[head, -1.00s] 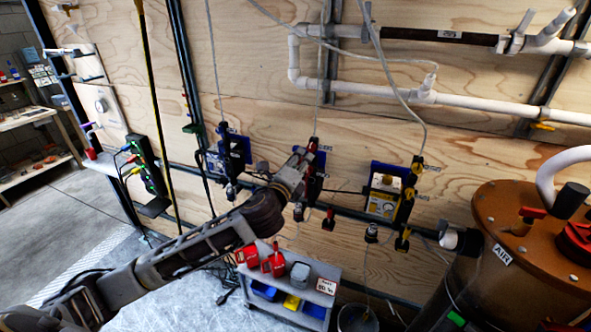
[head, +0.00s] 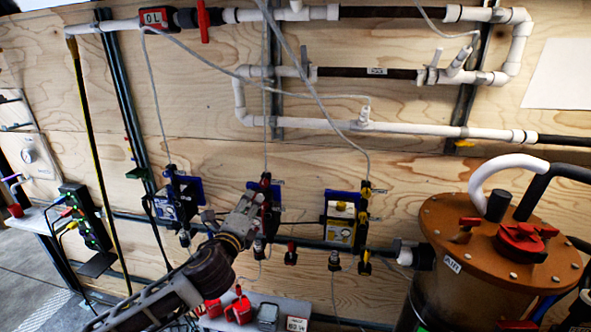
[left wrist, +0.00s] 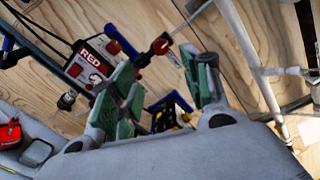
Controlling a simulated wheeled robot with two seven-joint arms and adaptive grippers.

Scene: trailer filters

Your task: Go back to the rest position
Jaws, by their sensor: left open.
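My left gripper (head: 252,203) reaches in from the lower left in the head view, in front of the middle wall unit (head: 268,197), which it partly hides. In the left wrist view its green-padded fingers (left wrist: 160,88) stand apart with nothing held between them. A unit labelled RED (left wrist: 88,60) shows beyond the left finger. Whether the fingertips touch any unit cannot be told. My right gripper is in neither view.
A left blue unit (head: 180,200) and a right yellow-faced unit (head: 341,222) hang beside the middle one. White pipes (head: 400,127) cross the plywood wall above. A brown-lidded tank (head: 500,240) stands at right. A cart (head: 290,304) with red items is below.

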